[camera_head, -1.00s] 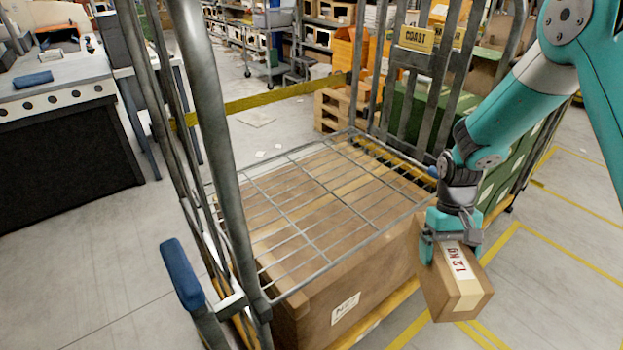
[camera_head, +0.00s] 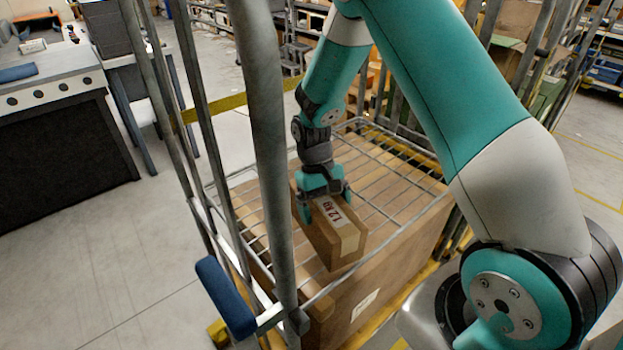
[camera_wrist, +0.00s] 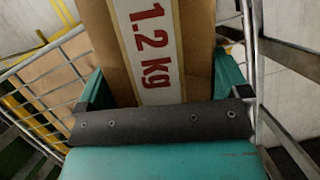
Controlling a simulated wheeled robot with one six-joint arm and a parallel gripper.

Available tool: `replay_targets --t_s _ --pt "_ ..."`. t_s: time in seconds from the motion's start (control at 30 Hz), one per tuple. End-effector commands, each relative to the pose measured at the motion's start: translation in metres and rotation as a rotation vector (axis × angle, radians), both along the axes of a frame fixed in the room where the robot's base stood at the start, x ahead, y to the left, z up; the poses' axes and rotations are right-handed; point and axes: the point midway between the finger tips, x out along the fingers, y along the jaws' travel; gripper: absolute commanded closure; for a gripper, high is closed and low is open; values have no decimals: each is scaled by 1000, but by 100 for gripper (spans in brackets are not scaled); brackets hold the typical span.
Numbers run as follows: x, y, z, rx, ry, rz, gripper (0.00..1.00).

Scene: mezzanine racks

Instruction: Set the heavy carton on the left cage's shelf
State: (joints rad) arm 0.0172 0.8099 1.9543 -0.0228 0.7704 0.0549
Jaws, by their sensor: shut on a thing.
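My gripper (camera_head: 322,193) is shut on a small brown carton (camera_head: 335,240) with a white label reading 1.2 kg. The carton also fills the upper middle of the wrist view (camera_wrist: 195,50), between the teal fingers. In the head view it appears over the wire shelf (camera_head: 385,208) of the cage, near its front edge. I cannot tell whether its underside touches the wires. The cage's upright post (camera_head: 262,110) stands just left of the carton.
A large brown carton (camera_head: 375,275) sits under the wire shelf. Bare shelf lies behind and right of the held carton. A blue handle (camera_head: 226,297) juts from the cage's near side. A workbench (camera_head: 55,150) stands at the left.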

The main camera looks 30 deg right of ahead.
Motion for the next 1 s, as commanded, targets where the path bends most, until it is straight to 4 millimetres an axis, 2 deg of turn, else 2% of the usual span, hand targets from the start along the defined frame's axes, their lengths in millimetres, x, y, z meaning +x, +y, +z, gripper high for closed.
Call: replay_targets --t_s 0.17,0.47,0.7,1.0 --pt "19 -21 8 0 -6 -268 75" --pt "54 -69 35 3 -9 -912 75" --pt "74 -115 66 6 -12 -1449 75" --pt "81 -181 113 7 -14 -2136 75"
